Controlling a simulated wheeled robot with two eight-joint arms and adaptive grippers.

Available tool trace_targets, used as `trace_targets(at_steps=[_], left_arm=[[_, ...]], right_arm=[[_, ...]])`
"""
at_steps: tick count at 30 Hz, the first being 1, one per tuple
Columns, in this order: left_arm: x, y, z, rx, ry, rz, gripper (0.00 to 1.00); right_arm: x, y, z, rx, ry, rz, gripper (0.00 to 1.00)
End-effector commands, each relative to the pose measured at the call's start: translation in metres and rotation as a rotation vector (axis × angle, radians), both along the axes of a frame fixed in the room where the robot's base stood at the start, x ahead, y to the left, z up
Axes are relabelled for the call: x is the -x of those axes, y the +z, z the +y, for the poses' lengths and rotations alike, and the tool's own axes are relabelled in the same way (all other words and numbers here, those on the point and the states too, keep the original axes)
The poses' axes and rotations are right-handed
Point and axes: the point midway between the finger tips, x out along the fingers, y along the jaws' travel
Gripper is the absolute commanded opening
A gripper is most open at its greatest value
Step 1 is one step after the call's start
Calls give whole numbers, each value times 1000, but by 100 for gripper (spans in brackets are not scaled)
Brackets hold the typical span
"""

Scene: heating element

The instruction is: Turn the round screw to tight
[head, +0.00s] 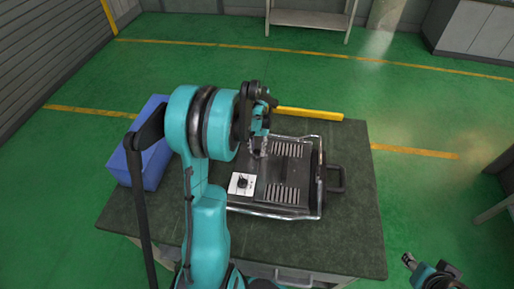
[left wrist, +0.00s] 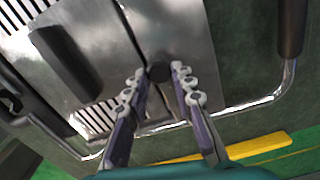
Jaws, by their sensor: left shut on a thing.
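The heating element (head: 270,200), a dark metal box with slotted vents and a tubular frame, lies on the table. The round screw (left wrist: 159,72) is a small dark round knob on its metal top in the left wrist view. My left gripper (left wrist: 160,80) has one fingertip on each side of the screw and is shut on it. In the head view my left gripper (head: 259,150) is over the box's far left part, and the screw is hidden there. My right gripper (head: 408,259) is at the lower right, off the table, too small to read.
A blue bin (head: 150,160) stands at the table's left side. A yellow bar (head: 310,114) lies behind the box. A white panel with a black dial (head: 242,183) is on the box's near left. The green table (head: 355,220) is bare at the right and front.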

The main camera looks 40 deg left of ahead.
Motion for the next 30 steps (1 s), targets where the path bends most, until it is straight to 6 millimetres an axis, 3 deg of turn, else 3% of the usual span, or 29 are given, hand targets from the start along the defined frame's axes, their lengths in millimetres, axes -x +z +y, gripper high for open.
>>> trace_targets(at_steps=[12,29,30], left_arm=[[0,0,-1,0,-199,0,0],[0,0,-1,0,-231,0,0],[0,0,-1,0,-231,0,27]], right_arm=[[0,0,0,0,0,0,42],[0,0,0,0,0,0,42],[0,0,0,0,0,0,42]])
